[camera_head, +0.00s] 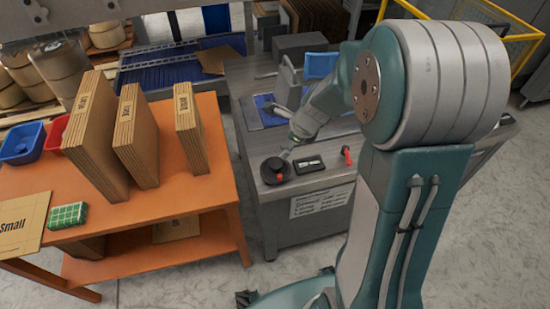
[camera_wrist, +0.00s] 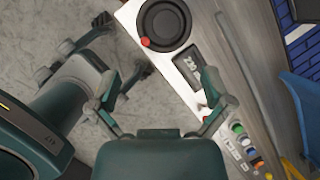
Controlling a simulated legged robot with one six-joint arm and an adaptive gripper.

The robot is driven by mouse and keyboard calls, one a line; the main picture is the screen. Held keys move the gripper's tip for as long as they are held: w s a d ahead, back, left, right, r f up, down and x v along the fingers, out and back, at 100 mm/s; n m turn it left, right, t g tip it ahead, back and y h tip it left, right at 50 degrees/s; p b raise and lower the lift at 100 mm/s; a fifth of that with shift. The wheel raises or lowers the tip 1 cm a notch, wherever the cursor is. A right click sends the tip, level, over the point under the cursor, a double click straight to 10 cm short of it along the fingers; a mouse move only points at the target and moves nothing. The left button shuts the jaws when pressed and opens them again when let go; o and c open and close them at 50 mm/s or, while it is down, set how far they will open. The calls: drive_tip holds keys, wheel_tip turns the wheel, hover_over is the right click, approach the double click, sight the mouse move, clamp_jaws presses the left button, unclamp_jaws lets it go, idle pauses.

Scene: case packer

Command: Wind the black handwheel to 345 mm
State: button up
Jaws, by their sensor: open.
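The black handwheel (camera_head: 274,171) lies on the near left corner of the grey machine top. In the wrist view the handwheel (camera_wrist: 166,22) is at the top, with a red knob (camera_wrist: 145,42) on its rim at lower left. Beside it is a dark display (camera_wrist: 187,66); its number looks like 230, the last digit unclear. The display also shows in the head view (camera_head: 308,165). My gripper (camera_wrist: 160,84) is open and empty, its fingers apart below the wheel in the wrist picture. In the head view it is small, partly hidden, close behind the wheel.
A red lever (camera_head: 346,155) stands right of the display. Coloured buttons (camera_wrist: 241,138) line the panel in the wrist view. A printed sheet (camera_head: 321,201) is on the machine's front. An orange table (camera_head: 168,202) with upright cardboard stacks stands to the left.

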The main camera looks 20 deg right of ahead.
sight(276, 163)
drive_tip(key=w+f, duration=0.1)
drive_tip(key=f, duration=0.3)
drive_tip(key=w+a+f+m, duration=0.1)
drive_tip(key=f, duration=0.3)
drive_tip(key=w+a+f+m, duration=0.1)
drive_tip(key=w+f, duration=0.1)
drive_tip(key=f, duration=0.2)
drive_tip(key=shift+f, duration=0.3)
drive_tip(key=c, duration=1.1)
